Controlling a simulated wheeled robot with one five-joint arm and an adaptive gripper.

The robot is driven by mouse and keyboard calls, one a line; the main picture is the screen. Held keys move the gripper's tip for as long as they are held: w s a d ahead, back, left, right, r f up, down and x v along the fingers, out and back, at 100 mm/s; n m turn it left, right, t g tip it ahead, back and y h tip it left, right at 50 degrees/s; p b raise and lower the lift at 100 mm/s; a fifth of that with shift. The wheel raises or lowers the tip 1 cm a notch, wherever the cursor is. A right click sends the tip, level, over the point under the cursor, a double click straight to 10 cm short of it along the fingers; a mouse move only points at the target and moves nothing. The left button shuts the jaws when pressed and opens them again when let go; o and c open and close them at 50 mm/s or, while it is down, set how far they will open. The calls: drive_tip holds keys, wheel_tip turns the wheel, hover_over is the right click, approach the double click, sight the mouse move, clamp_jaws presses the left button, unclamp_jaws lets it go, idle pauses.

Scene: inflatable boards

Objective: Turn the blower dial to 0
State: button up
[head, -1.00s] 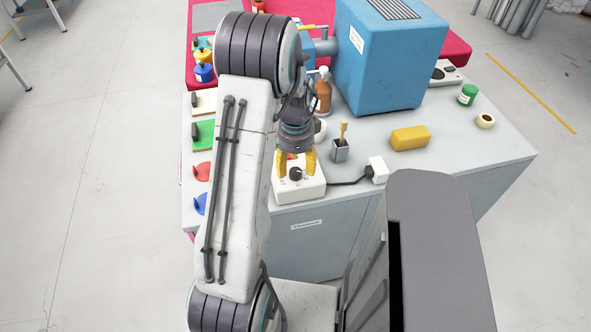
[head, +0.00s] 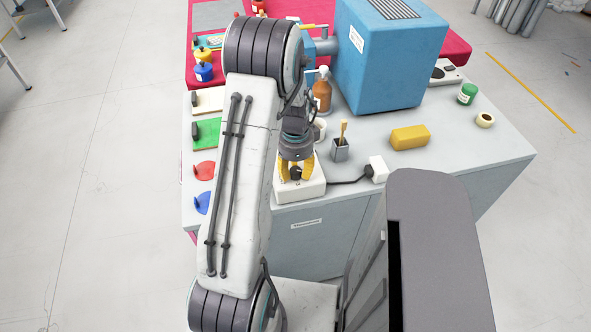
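A white control box (head: 313,188) sits at the front edge of the grey workbench, with a small black dial (head: 296,173) on its top. My gripper (head: 296,172) points down over the box. Its two yellow fingers stand apart on the left and right of the dial, and it holds nothing that I can see. I cannot tell whether the fingertips touch the dial. The dial's markings and pointer are too small or hidden to read.
A black cable runs from the box to a white plug block (head: 378,169). A grey brush holder (head: 340,151), an amber bottle (head: 322,92) and a yellow block (head: 409,138) stand close by. A big blue machine (head: 388,60) is behind. Coloured pieces line the bench's left edge.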

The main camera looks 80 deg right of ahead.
clamp_jaws()
drive_tip(key=shift+n, duration=0.3)
drive_tip(key=shift+f+n+b, duration=0.15)
drive_tip(key=shift+n+b, duration=0.35)
drive_tip(key=shift+b, duration=0.1)
drive_tip(key=n+b, duration=0.1)
drive_tip(key=n, duration=0.2)
drive_tip(key=shift+b, duration=0.4)
drive_tip(key=n+b, duration=0.2)
drive_tip(key=n, duration=0.4)
drive_tip(key=shift+n, duration=0.4)
drive_tip(key=n+b, duration=0.2)
drive_tip(key=n, duration=0.4)
drive_tip(key=shift+a, duration=0.1)
drive_tip(key=n+b, duration=0.1)
drive_tip(key=n, duration=0.5)
drive_tip(key=shift+n, duration=0.3)
